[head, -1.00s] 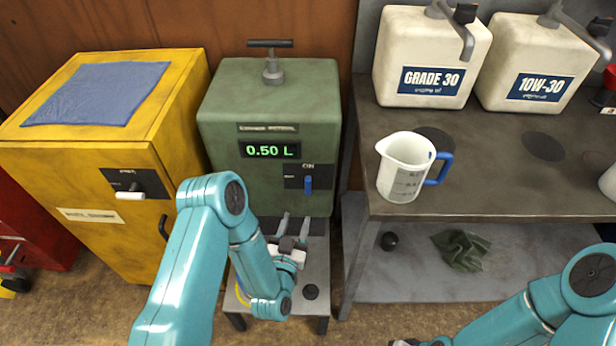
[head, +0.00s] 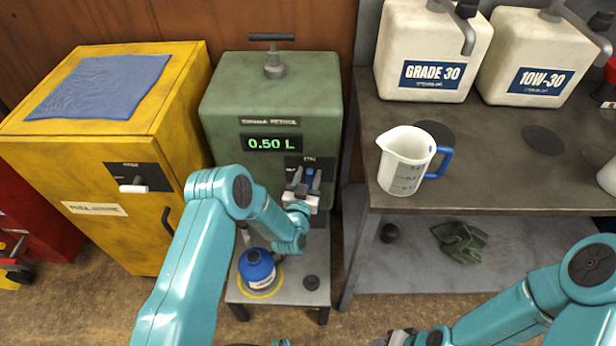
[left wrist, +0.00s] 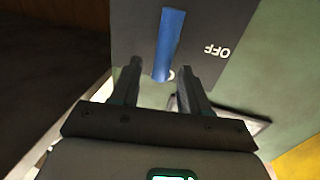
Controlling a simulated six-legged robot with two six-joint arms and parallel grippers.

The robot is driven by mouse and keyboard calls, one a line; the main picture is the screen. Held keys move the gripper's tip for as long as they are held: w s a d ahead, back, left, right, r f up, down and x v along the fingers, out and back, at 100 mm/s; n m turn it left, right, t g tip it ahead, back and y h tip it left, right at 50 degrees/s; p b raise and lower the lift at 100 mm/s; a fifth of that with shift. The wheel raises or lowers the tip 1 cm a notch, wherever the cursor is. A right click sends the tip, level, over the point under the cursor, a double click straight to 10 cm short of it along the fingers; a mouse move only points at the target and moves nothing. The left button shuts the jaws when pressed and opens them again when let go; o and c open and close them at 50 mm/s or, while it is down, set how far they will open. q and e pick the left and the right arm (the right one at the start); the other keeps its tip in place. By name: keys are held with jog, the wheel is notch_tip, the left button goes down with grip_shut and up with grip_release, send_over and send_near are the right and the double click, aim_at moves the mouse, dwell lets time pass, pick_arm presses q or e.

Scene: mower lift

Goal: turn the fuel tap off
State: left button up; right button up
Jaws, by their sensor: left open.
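The fuel tap is a blue lever (head: 310,177) on a dark plate on the front of the green fuel tank (head: 225,110). The tank's display reads 0.50 L. In the left wrist view the blue lever (left wrist: 170,40) lies along the line between my fingers, its lower end between the fingertips, with the word OFF beside it on the plate. My left gripper (head: 304,180) is open at the tap; it also shows in the left wrist view (left wrist: 155,80). I cannot tell whether either finger touches the lever. My right gripper (head: 392,339) shows only partly at the bottom edge.
A blue bottle (head: 257,267) stands in a yellow ring on the low stand (head: 290,292) below the tank. A yellow cabinet (head: 95,180) stands to the left. A bench (head: 480,175) to the right holds a measuring jug (head: 402,165) and two cream canisters.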

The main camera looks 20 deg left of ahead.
pick_arm(q)
grip_shut()
jog(key=shift+f, duration=0.1)
jog(key=shift+a+f+n+b, duration=0.15)
jog(key=shift+n+b, duration=0.35)
jog(key=shift+b, duration=0.45)
jog(key=n+b, duration=0.2)
jog(key=b, duration=0.2)
jog(key=a+f+n+t+b, duration=0.1)
jog(key=n+b, duration=0.2)
jog(key=n+y+b, duration=0.1)
jog(key=n+b, duration=0.2)
jog(key=b, duration=0.1)
jog(key=shift+s+a+f+b, duration=0.25)
jog(key=shift+a+b, duration=0.05)
jog(key=shift+s+a+f+n+y+b, duration=0.1)
jog(key=shift+f+n+y+b, duration=0.3)
jog(key=shift+n+b, duration=1.8)
jog(key=shift+w+a+f+n+y+b, duration=0.1)
jog(key=shift+n+y+b, duration=0.5)
jog(key=shift+n+b, duration=1.65)
jog(key=shift+s+a+f+n+y+b, duration=0.15)
jog(key=shift+n+y+b, duration=0.35)
jog(key=shift+n+b, duration=1.7)
jog(key=shift+m+b, duration=0.9)
jog(key=shift+m, duration=0.05)
